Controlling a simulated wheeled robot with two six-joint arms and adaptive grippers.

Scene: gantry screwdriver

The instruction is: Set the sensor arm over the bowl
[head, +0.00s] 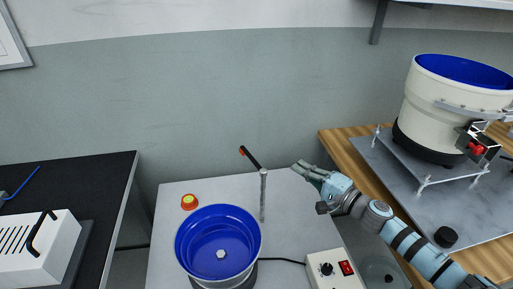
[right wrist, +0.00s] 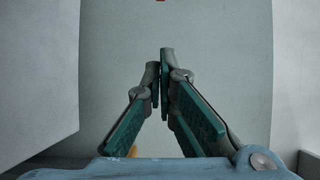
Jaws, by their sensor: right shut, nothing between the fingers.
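The blue bowl (head: 212,232) sits at the front of the pale grey table. A thin upright post (head: 263,200) stands just to its right. The black sensor arm (head: 252,159) with an orange-red tip extends from the post's top up and to the left in the picture, with its tip apart from the bowl. My right gripper (head: 303,167) is to the right of the post, apart from it, shut and empty. Its closed fingers (right wrist: 160,52) also show in the right wrist view. My left gripper is not in view.
A red and yellow button (head: 189,202) stands behind the bowl. A white control box (head: 335,270) with a red switch is at front right. A large white feeder drum (head: 440,115) stands on the wooden bench at right. A black table (head: 90,190) is at left.

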